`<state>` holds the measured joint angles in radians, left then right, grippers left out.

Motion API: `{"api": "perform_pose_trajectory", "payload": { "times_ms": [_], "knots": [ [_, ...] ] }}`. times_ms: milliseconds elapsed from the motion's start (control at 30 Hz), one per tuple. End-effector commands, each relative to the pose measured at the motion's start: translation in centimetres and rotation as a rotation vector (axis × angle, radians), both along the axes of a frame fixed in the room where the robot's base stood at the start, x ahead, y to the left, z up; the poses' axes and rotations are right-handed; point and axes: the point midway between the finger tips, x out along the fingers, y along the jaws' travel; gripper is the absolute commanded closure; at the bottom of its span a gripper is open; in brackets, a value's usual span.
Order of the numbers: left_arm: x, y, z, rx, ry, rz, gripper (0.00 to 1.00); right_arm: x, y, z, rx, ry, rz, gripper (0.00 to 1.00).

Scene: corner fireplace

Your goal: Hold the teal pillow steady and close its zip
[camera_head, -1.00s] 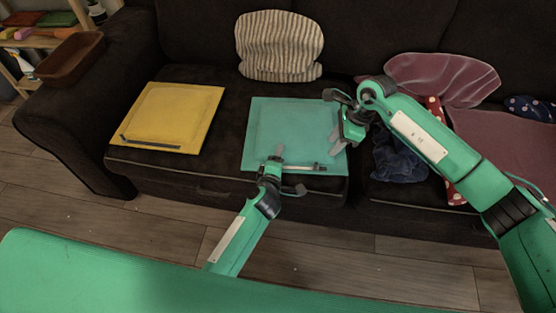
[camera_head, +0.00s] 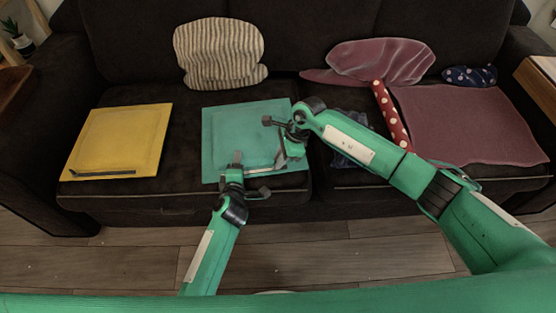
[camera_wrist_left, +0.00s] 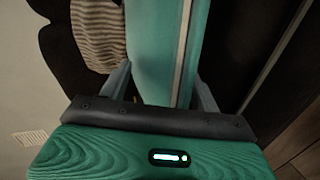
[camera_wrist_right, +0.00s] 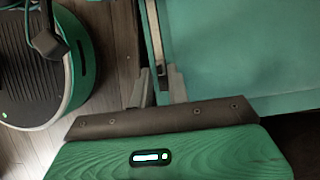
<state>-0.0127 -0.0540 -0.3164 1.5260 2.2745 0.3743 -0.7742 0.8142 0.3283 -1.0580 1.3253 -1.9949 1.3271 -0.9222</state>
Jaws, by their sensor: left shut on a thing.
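The teal pillow (camera_head: 225,130) lies flat on the sofa seat, its pale zip strip (camera_head: 262,170) along the front edge. My left gripper (camera_head: 237,166) is at this front edge, shut on the teal pillow; in the left wrist view the pillow (camera_wrist_left: 155,45) runs between its fingers. My right gripper (camera_head: 279,150) is low over the pillow's front right part. In the right wrist view its fingers (camera_wrist_right: 160,82) are close together at the strip's end (camera_wrist_right: 155,40). Whether they grip the zip pull is too small to tell.
A yellow pillow (camera_head: 120,138) lies to the left. A striped cushion (camera_head: 220,52) leans on the backrest. Blue cloth (camera_head: 350,140), a red dotted piece (camera_head: 390,112) and mauve fabric (camera_head: 465,120) lie to the right. Open floor is in front.

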Motion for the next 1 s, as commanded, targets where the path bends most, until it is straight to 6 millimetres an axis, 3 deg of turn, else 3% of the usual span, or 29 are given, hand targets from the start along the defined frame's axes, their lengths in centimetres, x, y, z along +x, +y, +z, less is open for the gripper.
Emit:
{"api": "perform_pose_trajectory", "payload": {
  "times_ms": [200,467,567,800,867,1000],
  "knots": [
    [-0.1,0.1,-0.2,0.001,0.004,0.001,0.71,0.0,0.6,-1.5,0.000,-0.001,-0.001,0.83],
    [-0.1,0.1,-0.2,0.002,0.004,0.002,0.71,-0.1,0.6,-1.5,0.000,-0.001,-0.001,0.83],
    [-0.1,0.1,-0.2,0.002,0.004,0.002,0.71,-0.1,0.6,-1.5,0.000,-0.001,-0.001,1.00],
    [-0.1,0.1,-0.2,0.002,0.004,0.002,0.71,-0.1,0.7,-1.5,0.000,-0.001,0.000,1.00],
    [-0.1,0.1,-0.2,0.002,0.004,0.002,0.71,-0.1,1.3,-1.5,0.001,0.000,0.001,1.00],
    [-0.1,0.1,-0.2,0.002,0.004,0.002,0.71,-0.4,4.3,-1.4,0.002,-0.003,0.004,1.00]
  ]
}}
